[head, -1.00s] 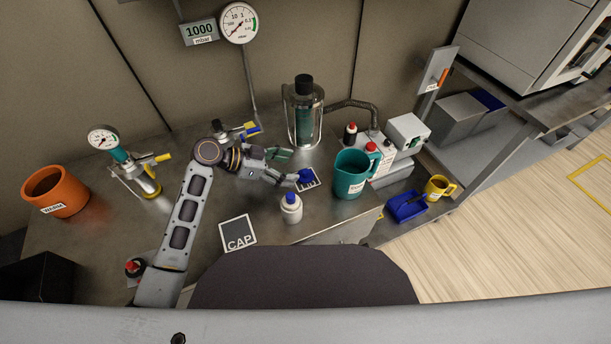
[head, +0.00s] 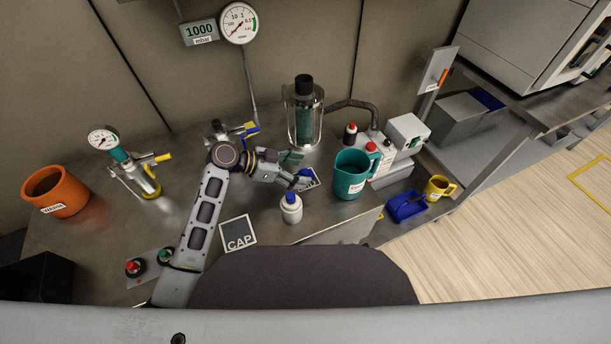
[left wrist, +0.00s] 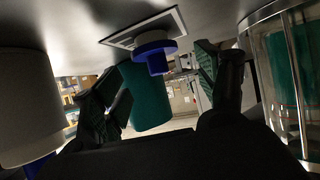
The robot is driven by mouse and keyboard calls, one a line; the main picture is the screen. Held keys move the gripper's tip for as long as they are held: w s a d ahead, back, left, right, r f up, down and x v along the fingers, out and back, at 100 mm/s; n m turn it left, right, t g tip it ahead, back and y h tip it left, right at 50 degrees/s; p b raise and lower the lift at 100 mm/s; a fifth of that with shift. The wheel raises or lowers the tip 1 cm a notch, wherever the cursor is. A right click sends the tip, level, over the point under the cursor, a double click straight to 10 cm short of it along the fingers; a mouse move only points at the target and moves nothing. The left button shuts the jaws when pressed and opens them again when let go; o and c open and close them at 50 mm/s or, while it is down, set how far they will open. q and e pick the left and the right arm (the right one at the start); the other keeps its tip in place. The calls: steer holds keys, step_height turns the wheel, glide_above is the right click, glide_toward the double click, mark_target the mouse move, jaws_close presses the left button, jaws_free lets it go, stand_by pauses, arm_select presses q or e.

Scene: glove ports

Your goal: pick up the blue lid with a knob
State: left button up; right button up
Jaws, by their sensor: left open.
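The blue lid with a knob (head: 304,174) lies on a dark, white-edged square mat (head: 313,183) on the bench. In the left wrist view the lid (left wrist: 153,50) shows large, between the two fingers in the picture. My left gripper (head: 296,169) is open and empty, its fingers at the left side of the lid and partly covering it in the head view. Whether a finger touches the lid I cannot tell. My right gripper is not in view.
A white bottle with blue cap (head: 291,210) stands just in front of the lid. A teal jug (head: 350,175) stands to the right, and a glass vessel (head: 303,120) behind. A CAP mat (head: 238,234) lies front left. A blue tray (head: 406,207) is farther right.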

mark_target(305, 171)
arm_select(q)
steer(key=shift+x, duration=1.3)
steer(key=shift+c, duration=0.4)
steer(key=c, duration=0.9)
steer(key=shift+o, duration=0.2)
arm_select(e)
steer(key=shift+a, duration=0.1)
arm_select(q)
steer(key=shift+r, duration=0.2)
